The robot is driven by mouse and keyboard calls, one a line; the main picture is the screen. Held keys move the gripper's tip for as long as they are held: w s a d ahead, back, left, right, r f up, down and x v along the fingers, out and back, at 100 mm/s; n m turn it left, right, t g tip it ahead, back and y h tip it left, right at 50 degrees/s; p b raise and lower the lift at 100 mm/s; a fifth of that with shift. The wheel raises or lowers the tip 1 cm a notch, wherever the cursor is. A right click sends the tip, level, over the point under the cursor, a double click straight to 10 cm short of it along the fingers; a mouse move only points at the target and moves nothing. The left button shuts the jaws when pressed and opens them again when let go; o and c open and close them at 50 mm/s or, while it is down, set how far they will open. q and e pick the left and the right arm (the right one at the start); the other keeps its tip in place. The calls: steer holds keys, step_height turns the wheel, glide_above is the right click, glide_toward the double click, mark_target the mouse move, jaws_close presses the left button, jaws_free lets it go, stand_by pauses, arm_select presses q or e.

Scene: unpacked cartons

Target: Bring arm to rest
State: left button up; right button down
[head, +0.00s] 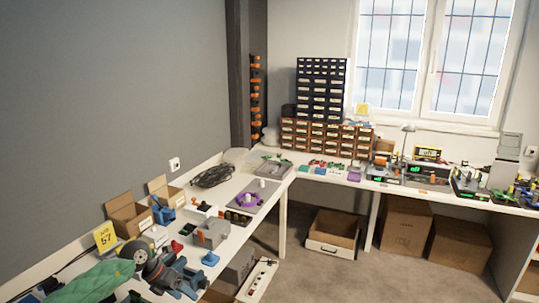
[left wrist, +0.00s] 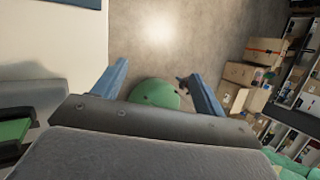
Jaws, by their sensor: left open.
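My left arm comes in at the lower left of the head view. My left gripper (head: 180,278), with blue-grey fingers, is low over the near end of the left bench. In the left wrist view my left gripper (left wrist: 156,72) has its two blue fingers wide apart with nothing between them. Beyond the fingers are bare floor and a round green shape, perhaps part of my own body. My right gripper is in neither view.
Open floor lies to the right. An open carton (head: 333,233) stands under the back bench. Stacked boxes (left wrist: 240,73) show in the left wrist view.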

arm_select(q)
steer(key=d+f+n+t+h, duration=0.2)
steer(key=d+n+t+h, duration=0.5)
steer(key=d+n+t, duration=0.65)
steer(key=s+a+f+n+g+y, duration=0.1)
steer(key=s+a+f+n+y, duration=0.1)
steer(key=s+f+n+y, duration=0.45)
steer(key=s+a+f+n+g+y, duration=0.1)
steer(key=s+a+f+n+y, duration=0.15)
steer(key=f+n, duration=0.55)
steer(key=s+a+f+n+g+y, duration=0.1)
steer(key=s+a+f+n+y, duration=0.1)
steer(key=s+f+n+y, duration=0.55)
steer(key=s+d+f+n+g+h, duration=0.1)
steer(key=s+f+g, duration=0.4)
steer(key=s, duration=0.6)
steer(key=s+d+f+n+g+h, duration=0.2)
steer(key=s+f+g, duration=0.3)
steer(key=s+f, duration=0.4)
steer(key=s+d, duration=0.1)
steer(key=s, duration=0.2)
steer(key=shift+s+d+f, duration=0.2)
steer(key=shift+d, duration=0.05)
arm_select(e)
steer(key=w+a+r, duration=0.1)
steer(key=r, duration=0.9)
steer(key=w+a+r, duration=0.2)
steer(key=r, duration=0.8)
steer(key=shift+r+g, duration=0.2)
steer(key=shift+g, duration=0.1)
